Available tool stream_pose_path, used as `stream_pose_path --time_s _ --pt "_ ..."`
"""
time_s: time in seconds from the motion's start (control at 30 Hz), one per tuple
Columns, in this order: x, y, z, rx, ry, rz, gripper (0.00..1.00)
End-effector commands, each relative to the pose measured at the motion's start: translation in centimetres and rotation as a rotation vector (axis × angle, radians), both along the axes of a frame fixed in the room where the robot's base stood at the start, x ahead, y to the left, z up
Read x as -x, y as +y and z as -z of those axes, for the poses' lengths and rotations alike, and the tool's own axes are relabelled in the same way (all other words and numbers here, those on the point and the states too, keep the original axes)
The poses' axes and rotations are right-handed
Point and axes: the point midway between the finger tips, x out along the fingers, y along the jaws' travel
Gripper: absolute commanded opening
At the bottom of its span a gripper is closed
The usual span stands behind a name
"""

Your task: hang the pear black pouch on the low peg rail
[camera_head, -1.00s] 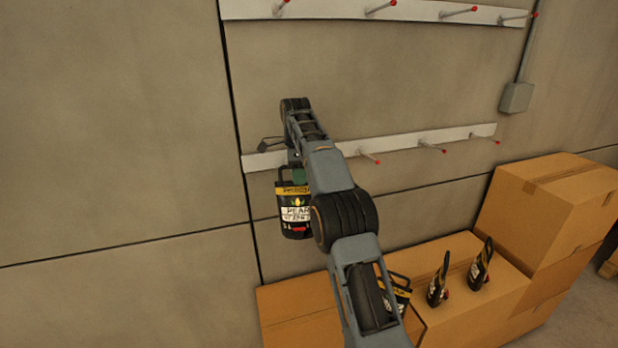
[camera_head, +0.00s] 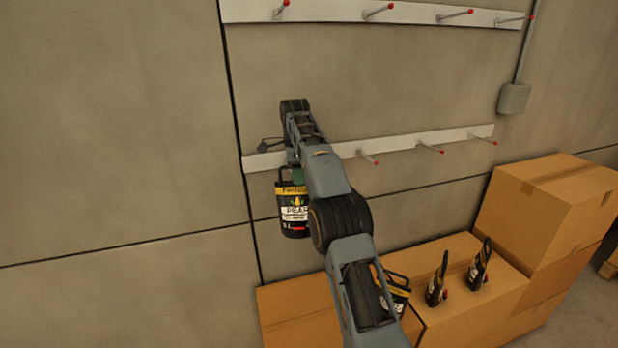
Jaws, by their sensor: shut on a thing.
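The pear black pouch (camera_head: 293,212) hangs upright below the end of my arm, near the left end of the low peg rail. The low peg rail (camera_head: 400,142) is a white strip on the wall with red-tipped pegs. Three pegs show to the right of my arm. Whether the pouch touches a peg is hidden.
An upper peg rail (camera_head: 420,12) runs above, with red-tipped pegs. Cardboard boxes (camera_head: 550,205) stand along the wall at lower right. Several other black pouches (camera_head: 437,280) rest on the lower boxes. A grey wall box (camera_head: 513,98) is at right. The wall at left is clear.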

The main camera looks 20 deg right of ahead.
Motion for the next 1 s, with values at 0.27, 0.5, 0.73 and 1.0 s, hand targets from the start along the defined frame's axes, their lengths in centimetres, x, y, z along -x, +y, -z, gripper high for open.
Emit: stream_pose_path --time_s 0.27,0.5,0.73,1.0 --pt "-0.7 -0.4 -0.1 0.007 -0.038 0.009 0.0" --pt "-1.0 -0.4 0.2 0.007 -0.038 0.009 0.0" --pt "-1.2 -0.5 0.4 0.007 -0.038 0.01 0.0" --pt "-1.4 -0.5 0.7 0.007 -0.038 0.011 0.0"
